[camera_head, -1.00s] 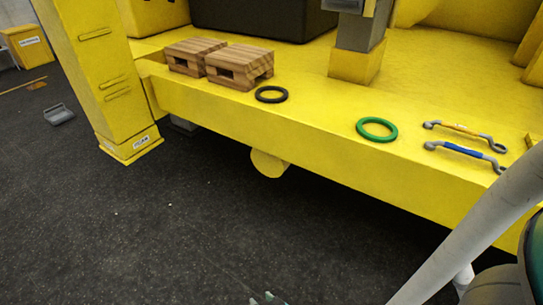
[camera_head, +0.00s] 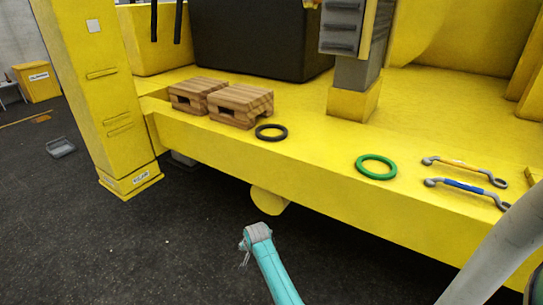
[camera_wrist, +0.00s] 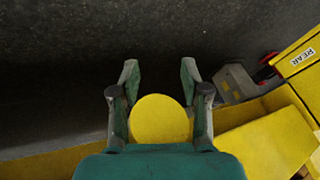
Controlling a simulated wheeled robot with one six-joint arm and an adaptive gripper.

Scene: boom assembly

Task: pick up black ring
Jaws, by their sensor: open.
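The black ring (camera_head: 271,132) lies flat on the yellow platform (camera_head: 320,160), near its front edge and just right of the wooden blocks. My gripper (camera_head: 245,246) is in front of and below the platform edge in the head view, apart from the ring. In the wrist view my gripper (camera_wrist: 160,80) has its two fingers spread, with nothing held between them. A round yellow end of a part under the platform (camera_wrist: 160,118) shows behind the fingers. The ring is not seen in the wrist view.
Two wooden blocks (camera_head: 240,104) stand left of the ring. A green ring (camera_head: 376,167) and two wrenches (camera_head: 466,186) lie to the right. A grey post on a yellow foot (camera_head: 353,103) rises behind. A yellow column (camera_head: 98,95) stands at left.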

